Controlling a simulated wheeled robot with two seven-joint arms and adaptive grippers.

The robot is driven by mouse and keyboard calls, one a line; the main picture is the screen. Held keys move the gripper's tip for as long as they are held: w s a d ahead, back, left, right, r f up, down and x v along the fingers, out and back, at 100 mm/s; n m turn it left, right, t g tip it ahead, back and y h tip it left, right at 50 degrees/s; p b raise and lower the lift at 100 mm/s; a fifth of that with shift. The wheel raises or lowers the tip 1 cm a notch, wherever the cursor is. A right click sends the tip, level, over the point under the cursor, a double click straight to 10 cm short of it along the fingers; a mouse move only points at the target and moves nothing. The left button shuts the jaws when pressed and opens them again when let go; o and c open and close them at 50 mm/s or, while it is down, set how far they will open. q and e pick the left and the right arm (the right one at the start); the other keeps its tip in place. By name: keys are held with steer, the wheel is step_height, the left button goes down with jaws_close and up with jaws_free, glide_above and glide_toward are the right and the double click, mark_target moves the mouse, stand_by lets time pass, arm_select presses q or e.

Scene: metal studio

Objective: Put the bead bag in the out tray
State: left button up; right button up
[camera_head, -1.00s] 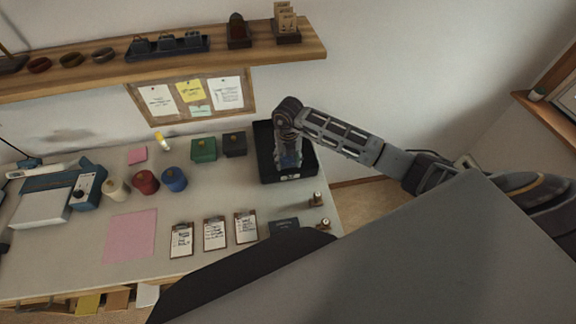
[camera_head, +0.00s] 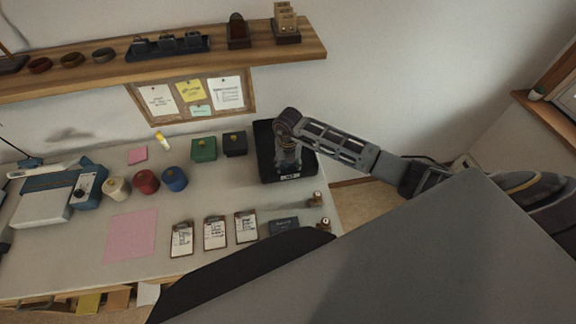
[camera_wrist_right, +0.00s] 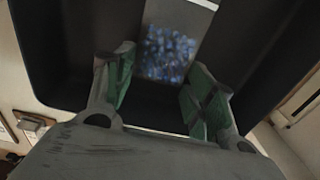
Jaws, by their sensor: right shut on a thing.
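The bead bag (camera_wrist_right: 167,52) is a clear bag of blue beads with a pale top. In the right wrist view it shows between and beyond the green-padded fingers of my right gripper (camera_wrist_right: 163,85), which is shut on it. The black out tray (camera_head: 268,160) stands at the right end of the desk. My right gripper (camera_head: 288,163) reaches down inside the tray walls, with the bag low in the tray. Whether the bag touches the tray floor I cannot tell. In the head view the gripper mostly hides the bag. My left gripper is out of view.
A black box (camera_head: 235,145) and a green box (camera_head: 204,150) stand left of the tray. Several clipboards (camera_head: 215,233) lie in front, with two small stamps (camera_head: 316,199) near the right edge. A wooden shelf (camera_head: 230,58) overhangs the back.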

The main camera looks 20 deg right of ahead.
mark_target(288, 167)
steer(key=o, duration=1)
steer(key=shift+c, duration=0.2)
steer(key=shift+r, duration=0.25)
step_height(288, 167, up, 12)
steer(key=b, duration=0.1)
steer(key=shift+f, duration=0.15)
steer(key=shift+s, duration=0.15)
stand_by(0.4)
